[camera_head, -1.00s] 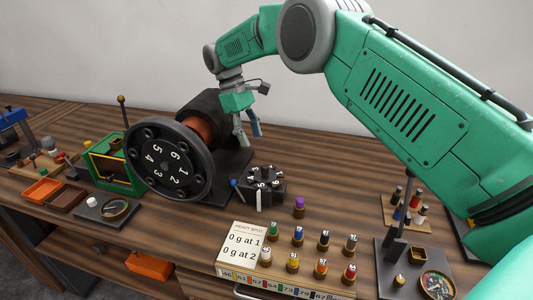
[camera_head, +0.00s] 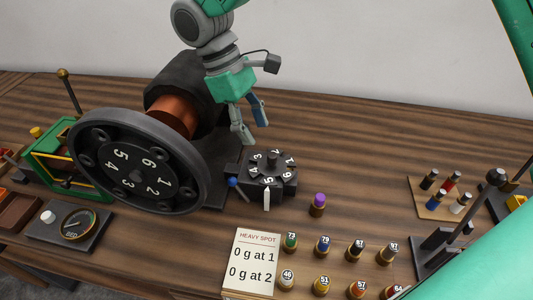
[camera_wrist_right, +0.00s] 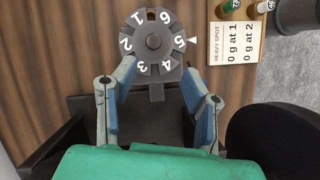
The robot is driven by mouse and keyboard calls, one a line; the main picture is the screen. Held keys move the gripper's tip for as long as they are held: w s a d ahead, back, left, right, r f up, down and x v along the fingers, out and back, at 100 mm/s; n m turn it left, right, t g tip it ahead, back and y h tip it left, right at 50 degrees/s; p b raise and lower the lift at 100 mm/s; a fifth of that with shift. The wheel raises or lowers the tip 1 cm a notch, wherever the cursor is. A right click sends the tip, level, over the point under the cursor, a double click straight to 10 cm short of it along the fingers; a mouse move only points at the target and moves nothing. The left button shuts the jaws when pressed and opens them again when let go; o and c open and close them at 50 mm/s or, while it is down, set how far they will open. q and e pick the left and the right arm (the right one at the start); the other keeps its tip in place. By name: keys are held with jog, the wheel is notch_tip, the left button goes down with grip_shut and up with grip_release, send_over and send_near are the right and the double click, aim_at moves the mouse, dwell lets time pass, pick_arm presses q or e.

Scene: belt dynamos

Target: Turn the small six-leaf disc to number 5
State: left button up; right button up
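The small six-leaf disc (camera_head: 272,160) is black with white numbers and sits on a dark block right of the large wheel. In the right wrist view the disc (camera_wrist_right: 153,42) shows its 5 beside a white pointer (camera_wrist_right: 193,40). In the head view the white pointer (camera_head: 267,199) stands below the 5. My right gripper (camera_head: 251,127) is above and behind the disc. In the wrist view its fingers (camera_wrist_right: 158,78) are apart, at the disc's near side, with nothing held; contact cannot be told. My left gripper is not in view.
The large numbered wheel (camera_head: 137,162) stands left of the disc. A small blue-tipped lever (camera_head: 233,183) is between them. A heavy-spot card (camera_head: 251,262) and several coloured pegs are in front. A purple-topped peg (camera_head: 318,204) stands close by. Wood behind the disc is clear.

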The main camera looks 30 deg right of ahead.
aim_at(273, 154)
jog(key=d+f, duration=0.1)
jog(key=f, duration=0.1)
jog(key=s+d+f, duration=0.1)
jog(key=f, duration=0.1)
jog(key=s+d+f, duration=0.1)
jog(key=d+f, duration=0.1)
jog(key=f, duration=0.1)
jog(key=shift+d, duration=0.1)
jog(key=shift+s+f, duration=0.1)
jog(key=shift+f, duration=0.05)
jog(key=shift+a+f, duration=0.1)
jog(key=shift+a, duration=0.9)
jog(key=shift+c, duration=0.8)
jog(key=c, duration=0.6)
jog(key=shift+d, duration=0.4)
grip_shut()
jog(key=shift+d, duration=0.25)
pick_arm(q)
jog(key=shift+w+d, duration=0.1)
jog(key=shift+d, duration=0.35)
pick_arm(e)
jog(key=shift+s, duration=0.1)
